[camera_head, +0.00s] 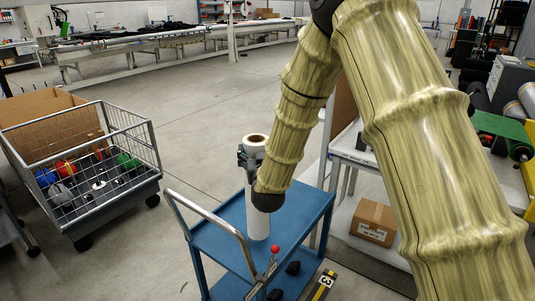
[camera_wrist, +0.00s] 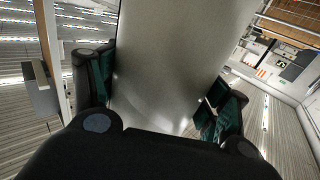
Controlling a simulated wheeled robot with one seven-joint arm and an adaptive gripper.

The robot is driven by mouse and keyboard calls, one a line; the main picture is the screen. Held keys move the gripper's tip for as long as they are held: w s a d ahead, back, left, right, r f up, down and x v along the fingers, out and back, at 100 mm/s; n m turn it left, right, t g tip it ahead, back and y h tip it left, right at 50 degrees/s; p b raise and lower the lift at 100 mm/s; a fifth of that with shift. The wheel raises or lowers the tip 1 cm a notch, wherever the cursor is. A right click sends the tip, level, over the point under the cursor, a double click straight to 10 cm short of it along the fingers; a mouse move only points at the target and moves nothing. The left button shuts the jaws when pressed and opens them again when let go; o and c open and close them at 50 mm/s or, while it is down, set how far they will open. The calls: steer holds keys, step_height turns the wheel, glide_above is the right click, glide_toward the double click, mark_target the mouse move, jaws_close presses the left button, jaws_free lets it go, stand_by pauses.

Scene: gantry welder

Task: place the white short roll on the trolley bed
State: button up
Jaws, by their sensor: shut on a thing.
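The white short roll (camera_head: 257,206) stands upright over the blue trolley bed (camera_head: 212,236) in the head view, with its brown core showing at the top. My gripper (camera_head: 250,158) is around the roll near its upper end, and my arm comes down from the upper right. In the wrist view the roll (camera_wrist: 175,65) fills the middle between the two fingers of my gripper (camera_wrist: 155,95), which touch or nearly touch its sides. The roll's lower end appears at the bed; I cannot tell whether it touches. My wrist hides part of the roll's right side.
The trolley has a grey handle (camera_head: 212,216) at the left and a red knob (camera_head: 275,249) at the front. A wire cart (camera_head: 128,128) with spools stands at the left. A cardboard box (camera_head: 375,222) sits on a low shelf at the right. Open floor lies behind the trolley.

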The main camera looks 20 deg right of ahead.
steer(key=shift+w+a+r, duration=0.15)
steer(key=shift+w+a, duration=0.75)
steer(key=shift+w, duration=0.15)
steer(key=shift+f+p, duration=0.65)
steer(key=shift+f, duration=1.15)
steer(key=shift+d+f, duration=0.1)
steer(key=o, duration=2.1)
steer(key=shift+s+f, duration=0.1)
steer(key=shift+s, duration=0.1)
steer(key=s+a+b, duration=0.1)
steer(key=s+b, duration=0.1)
steer(key=s, duration=1)
steer(key=shift+a, duration=0.25)
